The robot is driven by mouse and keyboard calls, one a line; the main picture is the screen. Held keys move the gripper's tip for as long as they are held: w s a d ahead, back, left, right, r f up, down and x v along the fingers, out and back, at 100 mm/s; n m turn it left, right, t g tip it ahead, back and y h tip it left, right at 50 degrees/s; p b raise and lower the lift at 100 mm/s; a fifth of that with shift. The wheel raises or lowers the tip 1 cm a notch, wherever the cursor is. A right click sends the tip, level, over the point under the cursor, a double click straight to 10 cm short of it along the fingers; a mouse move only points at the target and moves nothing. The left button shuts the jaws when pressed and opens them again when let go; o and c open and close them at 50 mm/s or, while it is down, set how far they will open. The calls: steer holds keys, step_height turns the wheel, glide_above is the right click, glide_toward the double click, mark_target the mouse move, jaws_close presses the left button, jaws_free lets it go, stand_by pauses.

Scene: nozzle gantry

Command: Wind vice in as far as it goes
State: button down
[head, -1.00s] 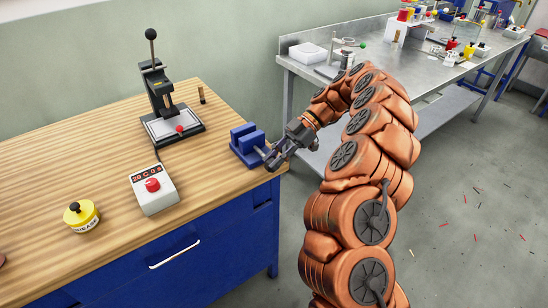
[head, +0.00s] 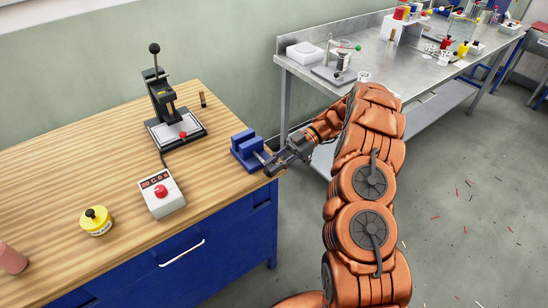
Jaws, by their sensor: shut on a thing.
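The blue vice (head: 243,146) sits at the right front corner of the wooden workbench. My gripper (head: 272,167) is at the front of the vice, just past the bench edge. It is shut on the vice handle, which is mostly hidden between the fingers. A short grey part of the screw shows between the vice body and my fingers. The gap between the vice jaws is too small to judge from here.
A black lever press (head: 163,100) stands behind on the wooden bench (head: 110,150), with a red-button control box (head: 161,194) before it. A steel table (head: 318,79) stands behind my arm.

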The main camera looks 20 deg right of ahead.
steer(key=shift+s+d+g+y+p, duration=0.15)
steer(key=shift+y+p, duration=0.2)
steer(key=shift+p, duration=1.2)
steer(key=shift+w+g+y+p, duration=0.15)
steer(key=shift+y+p, duration=0.2)
steer(key=shift+p, duration=1.2)
steer(key=shift+f+p, duration=0.25)
steer(key=shift+p, duration=0.7)
steer(key=c, duration=1)
jaws_free()
steer(key=shift+r+y, duration=0.1)
steer(key=shift+y, duration=0.2)
steer(key=shift+c, duration=0.2)
steer(key=shift+b, duration=1.05)
steer(key=h+b, duration=0.1)
steer(key=b, duration=0.4)
steer(key=h+b, duration=0.1)
steer(key=b, duration=0.4)
steer(key=shift+a+t+h, duration=0.25)
steer(key=shift+t+h, duration=0.15)
steer(key=h+b, duration=0.1)
steer(key=b, duration=0.1)
steer(key=h+b, duration=0.1)
steer(key=b, duration=0.2)
steer(key=shift+s+a+r+t, duration=0.1)
steer(key=shift+a+r+t, duration=0.1)
steer(key=shift+t, duration=0.1)
steer(key=shift+r+h+b, duration=0.15)
steer(key=shift+h+b, duration=0.25)
steer(key=shift+h, duration=0.2)
